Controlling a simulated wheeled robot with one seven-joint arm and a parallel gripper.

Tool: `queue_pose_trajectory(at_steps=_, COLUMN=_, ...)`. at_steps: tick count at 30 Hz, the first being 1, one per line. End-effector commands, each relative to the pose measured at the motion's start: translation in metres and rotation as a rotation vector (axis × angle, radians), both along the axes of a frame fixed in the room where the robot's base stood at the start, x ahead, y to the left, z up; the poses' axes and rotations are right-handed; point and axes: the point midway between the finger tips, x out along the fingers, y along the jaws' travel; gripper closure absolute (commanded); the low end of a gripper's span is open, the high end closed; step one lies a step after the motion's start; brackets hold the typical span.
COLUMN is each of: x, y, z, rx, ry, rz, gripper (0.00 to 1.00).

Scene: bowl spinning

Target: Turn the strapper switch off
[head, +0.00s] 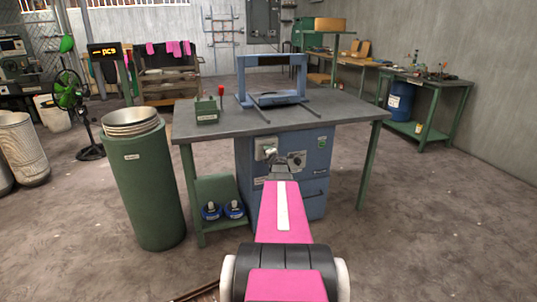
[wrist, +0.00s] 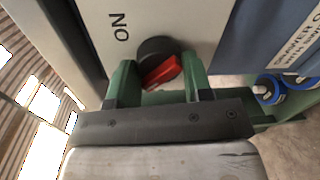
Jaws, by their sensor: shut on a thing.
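The strapper (head: 310,150) is a blue cabinet under the grey table, with a light switch plate on its front. In the wrist view, this plate (wrist: 192,22) carries a rotary switch (wrist: 163,72) with a red handle on a dark round base. The word ON is printed beside it and appears turned sideways. The red handle lies at a slant. My gripper (wrist: 158,80) has its green fingers on either side of the handle and is shut on it. In the head view, my gripper (head: 272,158) is at the cabinet front, and the switch is too small to read.
The grey table (head: 220,122) holds a blue frame (head: 272,98) and a small green box with a red button (head: 207,110). A green bin (head: 145,190) stands left. Blue reels (head: 222,211) sit on a low shelf. Floor to the right is clear.

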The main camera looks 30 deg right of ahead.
Motion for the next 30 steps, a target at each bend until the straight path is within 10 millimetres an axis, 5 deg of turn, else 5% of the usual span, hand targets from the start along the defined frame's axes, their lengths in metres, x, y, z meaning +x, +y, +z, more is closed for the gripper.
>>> queue_pose_trajectory(at_steps=14, x=-0.0003, y=0.0002, z=0.0005, rx=-0.017, ry=0.004, rz=0.001, gripper=0.78)
queue_pose_trajectory(at_steps=15, x=-0.0003, y=0.0003, z=0.0005, rx=-0.017, ry=0.004, rz=0.001, gripper=0.44)
queue_pose_trajectory(at_steps=17, x=-0.0003, y=0.0003, z=0.0004, rx=-0.016, ry=0.004, rz=0.001, gripper=0.30)
queue_pose_trajectory(at_steps=30, x=-0.0080, y=0.0025, z=0.0010, rx=-0.015, ry=0.004, rz=0.001, gripper=0.30)
